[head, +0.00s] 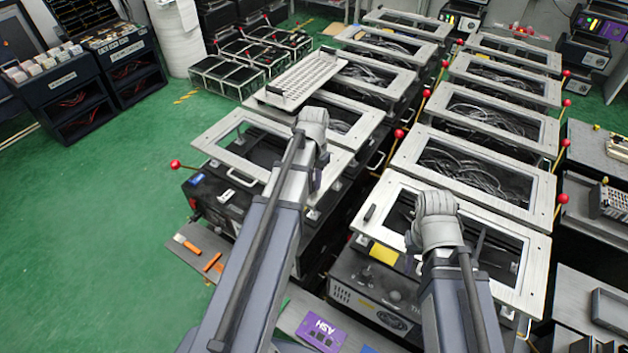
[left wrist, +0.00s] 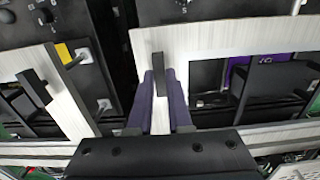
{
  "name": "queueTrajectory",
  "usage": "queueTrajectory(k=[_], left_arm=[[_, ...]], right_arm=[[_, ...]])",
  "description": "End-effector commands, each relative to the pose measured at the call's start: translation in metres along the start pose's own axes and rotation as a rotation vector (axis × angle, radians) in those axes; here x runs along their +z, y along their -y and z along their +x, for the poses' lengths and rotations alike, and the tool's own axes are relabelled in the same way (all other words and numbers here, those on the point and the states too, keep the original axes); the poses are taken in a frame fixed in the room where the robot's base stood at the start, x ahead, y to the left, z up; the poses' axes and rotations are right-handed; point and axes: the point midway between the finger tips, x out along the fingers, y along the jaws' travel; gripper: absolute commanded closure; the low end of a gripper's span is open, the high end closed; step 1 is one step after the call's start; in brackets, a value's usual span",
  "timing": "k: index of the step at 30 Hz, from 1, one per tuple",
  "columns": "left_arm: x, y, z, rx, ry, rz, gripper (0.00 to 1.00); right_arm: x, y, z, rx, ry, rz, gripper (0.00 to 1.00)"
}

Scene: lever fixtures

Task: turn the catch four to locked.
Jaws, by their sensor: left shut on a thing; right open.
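In the left wrist view my left gripper (left wrist: 163,90) has its two purple-grey fingers shut on a black catch handle (left wrist: 157,68) at the edge of a pale frame (left wrist: 220,38). In the head view my left arm hides this catch, and the left gripper (head: 317,180) shows only partly, over the front left frame (head: 231,140). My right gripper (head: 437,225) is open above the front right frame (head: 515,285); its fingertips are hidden. Another black handle (head: 369,212) sits on that frame. I cannot read any number that marks catch four.
Two rows of black machines with pale frames run away from me. Levers with red knobs (head: 175,164) (head: 398,133) (head: 556,198) stand beside them. A white perforated tray (head: 305,78) lies on the left row. Green floor (head: 100,230) is open at the left.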

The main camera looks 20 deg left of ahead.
Motion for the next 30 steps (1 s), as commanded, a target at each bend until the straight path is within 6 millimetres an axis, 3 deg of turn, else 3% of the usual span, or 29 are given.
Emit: queueTrajectory(k=[6, 7, 15, 23, 30], left_arm=[[0.000, 0.000, 0.000, 0.000, 0.001, 0.002, 1.00], [0.000, 0.000, 0.000, 0.000, 0.001, 0.002, 0.80], [0.000, 0.000, 0.000, 0.000, 0.000, 0.000, 0.53], [0.000, 0.000, -0.001, 0.000, 0.000, 0.000, 0.53], [0.000, 0.000, -0.014, 0.000, 0.000, 0.000, 0.53]], right_arm=[[0.000, 0.000, 0.000, 0.000, 0.000, 0.000, 0.59], [0.000, 0.000, 0.000, 0.000, 0.000, 0.000, 0.59], [0.000, 0.000, 0.000, 0.000, 0.000, 0.000, 0.59], [0.000, 0.000, -0.001, 0.000, 0.000, 0.000, 0.59], [0.001, -0.001, -0.014, 0.000, 0.000, 0.000, 0.59]])
